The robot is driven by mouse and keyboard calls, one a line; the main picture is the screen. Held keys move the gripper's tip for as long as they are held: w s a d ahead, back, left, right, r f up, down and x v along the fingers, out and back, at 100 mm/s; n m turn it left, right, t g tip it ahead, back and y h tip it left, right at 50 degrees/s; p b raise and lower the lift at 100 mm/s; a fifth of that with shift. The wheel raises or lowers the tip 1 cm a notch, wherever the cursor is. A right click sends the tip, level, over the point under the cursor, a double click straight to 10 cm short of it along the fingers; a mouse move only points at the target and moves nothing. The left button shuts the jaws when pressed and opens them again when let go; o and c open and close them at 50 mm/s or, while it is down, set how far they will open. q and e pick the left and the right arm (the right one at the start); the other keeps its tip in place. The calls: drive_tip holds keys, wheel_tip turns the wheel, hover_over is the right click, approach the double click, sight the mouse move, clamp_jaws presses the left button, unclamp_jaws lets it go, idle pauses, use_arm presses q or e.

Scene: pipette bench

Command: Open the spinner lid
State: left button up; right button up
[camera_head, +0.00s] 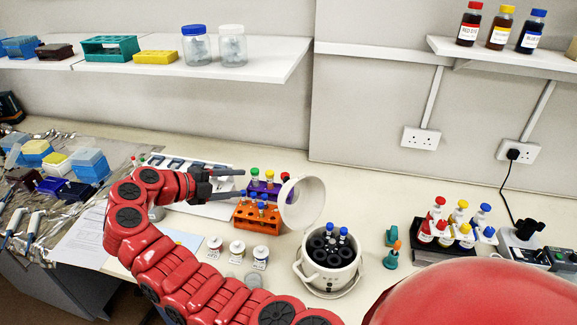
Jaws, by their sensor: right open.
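My left gripper is not in view.
An orange rack (243,216) and a purple rack (262,188) with tubes stand left of the lid. Several small jars (237,249) are in front. A small teal item (391,258) and a bottle tray (418,250) stand right of the spinner. Bench behind the spinner is clear.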

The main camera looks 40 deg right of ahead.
drive_tip(key=b, duration=0.1)
approach(284, 179)
drive_tip(key=shift+y, duration=0.3)
drive_tip(key=p+x, duration=0.3)
drive_tip(key=x, duration=0.4)
drive_tip(key=shift+d+r, duration=0.1)
drive_tip(key=shift+r, duration=0.05)
drive_tip(key=shift+w+d+f, duration=0.1)
drive_tip(key=shift+d+f, duration=0.25)
drive_tip(key=shift+d, duration=0.2)
clamp_jaws()
idle(0.8)
